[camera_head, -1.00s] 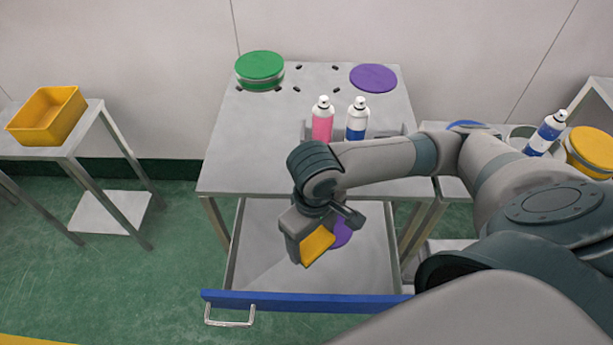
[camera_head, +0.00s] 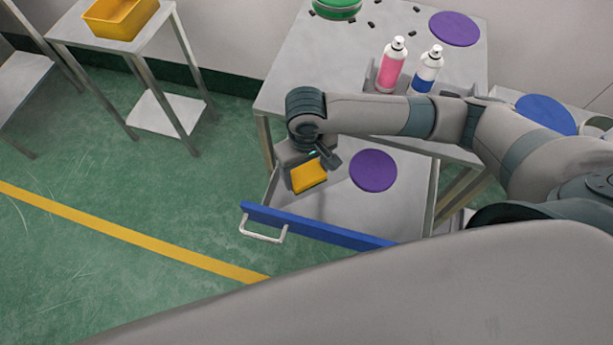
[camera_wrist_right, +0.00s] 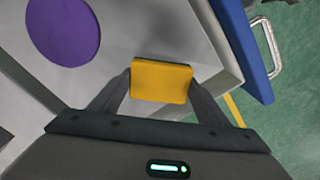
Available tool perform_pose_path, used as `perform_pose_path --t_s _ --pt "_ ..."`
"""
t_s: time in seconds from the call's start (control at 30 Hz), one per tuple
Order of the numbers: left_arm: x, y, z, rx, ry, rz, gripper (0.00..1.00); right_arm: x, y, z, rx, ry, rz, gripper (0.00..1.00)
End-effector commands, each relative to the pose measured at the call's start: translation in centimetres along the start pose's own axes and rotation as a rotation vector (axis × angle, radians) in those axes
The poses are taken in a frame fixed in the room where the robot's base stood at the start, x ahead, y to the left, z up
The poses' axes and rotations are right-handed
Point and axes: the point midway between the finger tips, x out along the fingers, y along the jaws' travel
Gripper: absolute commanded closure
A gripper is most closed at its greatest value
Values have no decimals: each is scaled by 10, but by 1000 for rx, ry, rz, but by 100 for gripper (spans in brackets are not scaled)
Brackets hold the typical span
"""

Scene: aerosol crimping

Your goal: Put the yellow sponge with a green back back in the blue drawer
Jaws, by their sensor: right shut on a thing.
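The yellow sponge (camera_head: 309,177) is held by my right gripper (camera_head: 308,168) over the left part of the open blue drawer (camera_head: 318,229). In the right wrist view, the sponge (camera_wrist_right: 161,81) sits between the two fingertips, and the fingers press on its sides. The drawer's blue front and handle also show in the right wrist view (camera_wrist_right: 246,50). I cannot tell exactly how high the sponge is above the drawer floor. My left gripper is not in view.
A purple disc (camera_head: 373,171) lies in the drawer, right of the sponge. Pink (camera_head: 391,65) and blue-banded (camera_head: 427,70) spray cans stand on the table above, with a green round lid (camera_head: 336,8) and a purple disc (camera_head: 455,29). A yellow bin (camera_head: 120,17) is on a side table.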

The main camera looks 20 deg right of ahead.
Motion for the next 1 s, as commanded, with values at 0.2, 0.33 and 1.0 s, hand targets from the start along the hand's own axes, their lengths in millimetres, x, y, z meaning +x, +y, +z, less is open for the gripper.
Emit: perform_pose_path --t_s 0.2,0.33,1.0 --pt "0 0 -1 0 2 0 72 0 0 0 0 0 0 55" --pt "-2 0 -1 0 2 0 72 6 0 1 1 -1 1 55" --pt "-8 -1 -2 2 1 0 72 41 0 1 0 0 0 55"
